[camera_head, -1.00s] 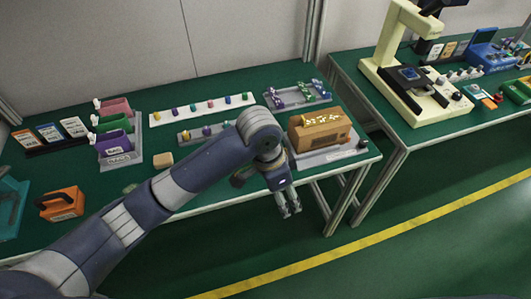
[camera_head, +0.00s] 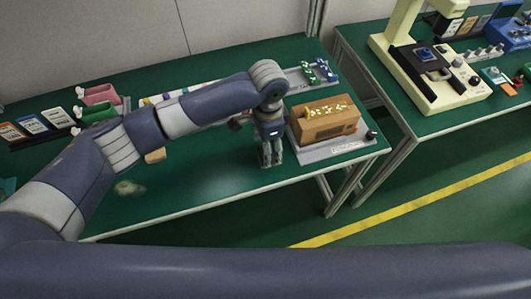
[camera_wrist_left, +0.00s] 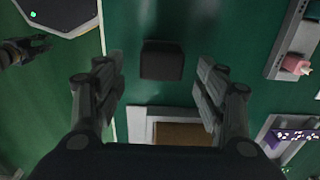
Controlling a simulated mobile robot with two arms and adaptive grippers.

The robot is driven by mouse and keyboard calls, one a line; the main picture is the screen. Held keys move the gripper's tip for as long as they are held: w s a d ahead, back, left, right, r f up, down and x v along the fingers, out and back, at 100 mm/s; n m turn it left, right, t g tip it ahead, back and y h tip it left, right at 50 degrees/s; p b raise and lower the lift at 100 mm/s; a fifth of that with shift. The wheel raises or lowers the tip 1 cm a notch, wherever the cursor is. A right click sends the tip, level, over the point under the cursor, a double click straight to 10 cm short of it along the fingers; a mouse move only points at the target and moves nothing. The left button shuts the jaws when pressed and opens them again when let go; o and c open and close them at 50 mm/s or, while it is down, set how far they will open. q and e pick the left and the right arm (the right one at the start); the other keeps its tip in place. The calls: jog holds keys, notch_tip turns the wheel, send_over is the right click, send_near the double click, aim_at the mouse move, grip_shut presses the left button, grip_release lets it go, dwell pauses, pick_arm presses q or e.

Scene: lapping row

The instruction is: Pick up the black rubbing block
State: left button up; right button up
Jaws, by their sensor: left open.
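The black rubbing block (camera_wrist_left: 162,60) shows in the left wrist view as a dark block on the green table top, near the table's edge. My left gripper (camera_wrist_left: 160,75) is open and empty, with one finger to each side of the block's place in the picture. In the head view the left gripper (camera_head: 271,160) points down over the table, left of the brown box, and I cannot make out the block there. What seems to be my right gripper (camera_wrist_left: 28,50) shows at the left wrist view's upper left, over the floor; its jaws are unclear.
The brown box (camera_head: 326,125) on its grey base (camera_head: 345,147) stands close to the right of the left gripper. Pink (camera_head: 97,94) and green holders stand at the left. The table's front (camera_head: 200,208) is mostly clear. A second bench holds a cream machine (camera_head: 435,85).

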pick_arm(q)
jog(key=f, duration=0.3)
jog(key=shift+a+f, duration=0.3)
jog(key=shift+f, duration=0.3)
jog(key=shift+c, duration=0.8)
jog(key=c, duration=1)
jog(key=shift+c, duration=0.2)
jog(key=shift+r, duration=0.4)
jog(key=r, duration=0.1)
jog(key=s+r, duration=0.1)
jog(key=shift+s+r, duration=0.1)
jog(key=shift+r, duration=0.3)
jog(key=s+r+b, duration=0.1)
jog(key=s, duration=1.4)
jog(key=shift+r, duration=0.3)
pick_arm(e)
jog(key=w, duration=0.1)
jog(key=w+f, duration=0.1)
jog(key=w, duration=0.1)
